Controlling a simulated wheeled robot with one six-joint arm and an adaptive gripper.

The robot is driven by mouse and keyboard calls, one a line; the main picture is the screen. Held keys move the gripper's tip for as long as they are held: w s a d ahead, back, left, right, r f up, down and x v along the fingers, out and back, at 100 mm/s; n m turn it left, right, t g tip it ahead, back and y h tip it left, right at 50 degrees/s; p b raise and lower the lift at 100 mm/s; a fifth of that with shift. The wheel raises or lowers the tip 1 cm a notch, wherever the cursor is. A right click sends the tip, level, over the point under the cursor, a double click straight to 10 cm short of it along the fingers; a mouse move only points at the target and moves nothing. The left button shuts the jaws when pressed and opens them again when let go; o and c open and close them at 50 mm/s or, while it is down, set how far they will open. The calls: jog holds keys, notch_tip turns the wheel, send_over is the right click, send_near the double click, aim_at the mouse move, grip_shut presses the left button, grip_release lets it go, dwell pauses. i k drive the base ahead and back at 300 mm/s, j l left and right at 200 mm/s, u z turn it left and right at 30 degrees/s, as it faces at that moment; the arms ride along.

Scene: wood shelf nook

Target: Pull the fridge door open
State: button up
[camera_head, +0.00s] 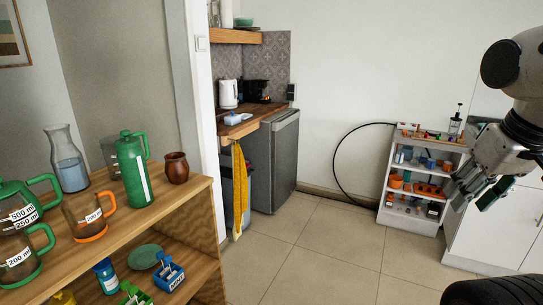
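The fridge (273,165) is a dark grey, waist-high unit at the end of the wooden counter in the nook. Its door looks shut, with a lighter strip along the top edge; I cannot make out a separate handle. My gripper (476,194) hangs at the right side of the picture, in front of the white shelf unit and cabinet. It is far from the fridge and touches nothing that I can see. Its fingers look spread apart with nothing between them.
A wooden shelf (180,205) with jugs, bottles and a brown pot stands at the near left. A yellow towel (239,190) hangs from the counter. A white shelf unit (408,213) stands at the right, beside a black hose loop (337,150). The tiled floor (325,250) between is clear.

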aim_at(285, 130)
jog(key=i+l, duration=0.1)
jog(key=i, duration=2.1)
jog(key=i+l+u, duration=0.15)
jog(key=i, duration=0.5)
jog(key=i+l+u, duration=0.1)
jog(key=i, duration=0.55)
